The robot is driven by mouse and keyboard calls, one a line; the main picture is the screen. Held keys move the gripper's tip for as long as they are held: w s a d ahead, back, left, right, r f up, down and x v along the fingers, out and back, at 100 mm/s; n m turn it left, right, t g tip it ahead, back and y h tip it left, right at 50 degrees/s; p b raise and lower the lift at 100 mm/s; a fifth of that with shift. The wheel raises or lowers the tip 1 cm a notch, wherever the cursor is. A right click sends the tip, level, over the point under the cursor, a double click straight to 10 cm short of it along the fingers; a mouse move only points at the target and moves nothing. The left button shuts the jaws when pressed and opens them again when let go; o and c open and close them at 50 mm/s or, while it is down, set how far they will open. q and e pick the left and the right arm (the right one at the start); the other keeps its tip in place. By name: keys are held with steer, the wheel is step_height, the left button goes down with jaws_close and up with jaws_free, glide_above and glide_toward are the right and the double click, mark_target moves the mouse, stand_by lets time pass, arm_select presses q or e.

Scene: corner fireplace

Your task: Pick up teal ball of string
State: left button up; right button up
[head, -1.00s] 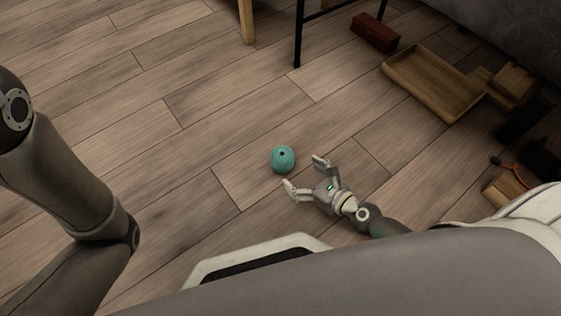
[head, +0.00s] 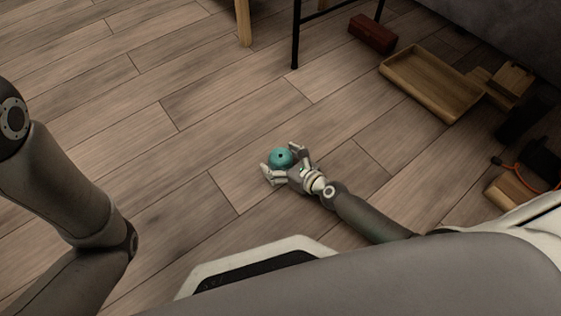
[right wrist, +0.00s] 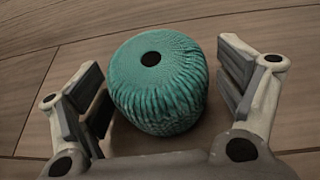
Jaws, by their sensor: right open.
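The teal ball of string (head: 281,157) sits on the wooden floor, with a dark hole in its top. It also shows large in the right wrist view (right wrist: 160,85). My right gripper (head: 282,163) is open around the ball, with one finger on each side of it.
A wooden tray (head: 432,82) and a dark red box (head: 373,33) lie on the floor at the upper right. Black metal legs (head: 296,40) and a wooden leg (head: 243,22) stand at the top. The floor around the ball is clear.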

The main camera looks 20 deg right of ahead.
steer(key=c, duration=1.1)
steer(key=shift+c, duration=0.2)
steer(key=shift+r, duration=0.15)
